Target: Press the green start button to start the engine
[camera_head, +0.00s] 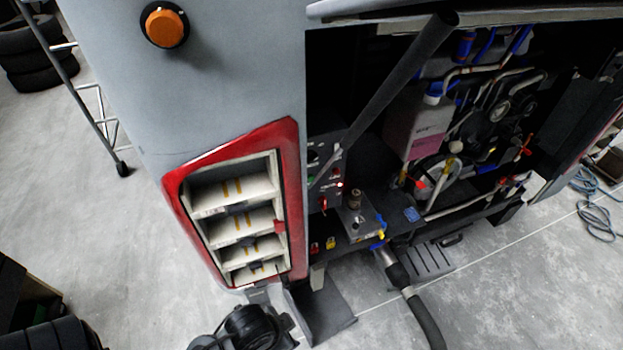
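A grey control panel (328,165) stands upright at the left edge of the open engine bay. It carries several small controls, a lit red lamp (340,185) and a red switch (323,203). A small greenish spot (337,172) shows just above the lamp; it is too small to tell for sure whether it is the green start button. A dark slanting bar crosses in front of part of the panel. The engine (490,120) sits in the bay to the right, with belts, pulleys and pipes. Neither of my grippers is in view.
The grey coach body has an orange lamp (164,26) and a red-framed light recess (176,195). A black hose (424,318) runs across the floor below the bay. A black machine (250,327) stands at the bottom.

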